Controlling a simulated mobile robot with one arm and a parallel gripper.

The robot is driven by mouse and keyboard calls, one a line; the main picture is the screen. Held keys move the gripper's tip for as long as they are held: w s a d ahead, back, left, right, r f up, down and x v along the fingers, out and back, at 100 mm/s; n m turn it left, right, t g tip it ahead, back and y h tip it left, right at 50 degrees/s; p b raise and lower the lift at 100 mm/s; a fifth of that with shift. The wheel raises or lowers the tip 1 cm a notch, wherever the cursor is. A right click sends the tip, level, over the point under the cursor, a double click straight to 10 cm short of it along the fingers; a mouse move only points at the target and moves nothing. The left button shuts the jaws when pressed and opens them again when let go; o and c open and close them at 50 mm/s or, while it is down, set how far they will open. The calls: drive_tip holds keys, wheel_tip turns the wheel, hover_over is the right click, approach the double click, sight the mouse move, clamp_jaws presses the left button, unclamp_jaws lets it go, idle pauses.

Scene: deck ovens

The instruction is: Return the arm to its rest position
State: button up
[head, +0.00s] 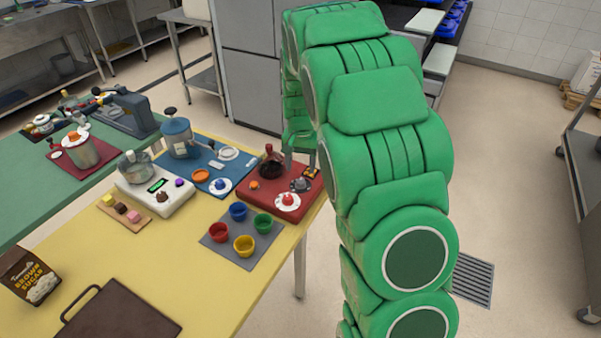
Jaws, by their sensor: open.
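My green arm rises large on the right of the head view and bends over at the top. Its far end comes down behind the nearer links, above the back right edge of the yellow table (190,262). My gripper (301,152) shows only in small part at that end, close to the red mat (262,203). It is open, and I see nothing held in it. Much of it is hidden behind my arm.
A blue mat with a blue pot (178,137), a white scale (150,198) and a grey mat with coloured cups (243,246) are nearby. A brown board (118,318) lies in front. Open floor is right of the table.

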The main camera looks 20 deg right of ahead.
wheel_tip(320, 180, up, 2)
idle(0.4)
drive_tip(key=shift+s+r, duration=0.15)
drive_tip(key=shift+s, duration=0.05)
drive_tip(key=s+a+r+n, duration=0.1)
drive_tip(key=s+r, duration=0.4)
drive_tip(key=s, duration=0.4)
drive_tip(key=s+a+r+n, duration=0.1)
drive_tip(key=s+r, duration=0.4)
drive_tip(key=s, duration=0.5)
drive_tip(key=s+a+r+n+g, duration=0.1)
drive_tip(key=s+a+r+n, duration=0.1)
drive_tip(key=s, duration=2.1)
drive_tip(key=shift+a+n+g, duration=0.2)
drive_tip(key=shift+n+g, duration=0.2)
drive_tip(key=shift+n, duration=0.3)
